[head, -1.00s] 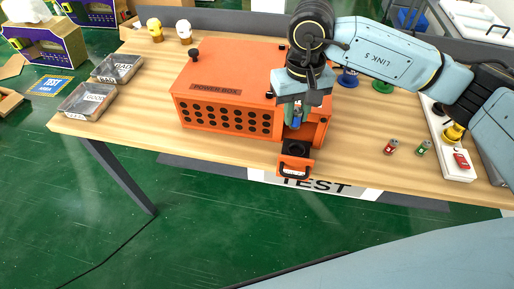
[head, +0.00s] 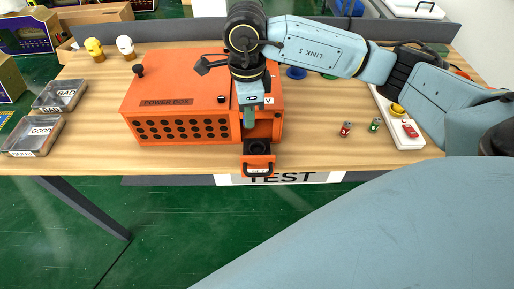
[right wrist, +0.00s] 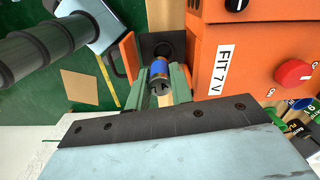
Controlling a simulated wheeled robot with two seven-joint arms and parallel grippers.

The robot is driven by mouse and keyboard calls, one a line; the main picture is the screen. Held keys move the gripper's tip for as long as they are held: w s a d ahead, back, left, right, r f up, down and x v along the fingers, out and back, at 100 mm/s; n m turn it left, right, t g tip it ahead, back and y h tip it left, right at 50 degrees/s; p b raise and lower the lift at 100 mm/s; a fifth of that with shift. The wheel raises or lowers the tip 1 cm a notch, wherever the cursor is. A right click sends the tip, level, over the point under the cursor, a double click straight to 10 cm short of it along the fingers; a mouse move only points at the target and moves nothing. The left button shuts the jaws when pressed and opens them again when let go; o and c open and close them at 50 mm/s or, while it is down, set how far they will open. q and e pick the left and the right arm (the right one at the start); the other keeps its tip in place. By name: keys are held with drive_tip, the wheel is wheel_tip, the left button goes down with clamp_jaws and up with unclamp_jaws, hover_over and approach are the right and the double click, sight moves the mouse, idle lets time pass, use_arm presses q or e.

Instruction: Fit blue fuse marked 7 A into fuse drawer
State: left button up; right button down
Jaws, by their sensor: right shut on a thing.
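The blue fuse (right wrist: 160,70) is between the green fingers of my right gripper (right wrist: 162,84), in the right wrist view; its end marking is too small to read surely. The gripper is shut on it. The fuse drawer (head: 257,161) is orange with a dark inside and stands pulled out at the front right of the orange power box (head: 180,128). It also shows beyond the fuse in the right wrist view (right wrist: 131,56). In the head view, my right gripper (head: 250,122) is just above and behind the drawer front. Whether the fuse touches the drawer is unclear. My left gripper is not in view.
A red fuse (head: 345,129) and a green fuse (head: 374,125) stand right of the box, beside a white tray (head: 400,133). The table front between box and fuses is clear.

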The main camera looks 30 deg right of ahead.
drive_tip(key=m, duration=0.3)
drive_tip(key=d+m, duration=0.1)
drive_tip(key=m, duration=0.3)
drive_tip(key=shift+s, duration=0.15)
drive_tip(key=m, duration=0.6)
hover_over(257, 151)
drive_tip(key=shift+m, duration=0.3)
wheel_tip(257, 151, down, 10)
drive_tip(key=shift+f+p, duration=0.1)
drive_tip(key=shift+p, duration=0.2)
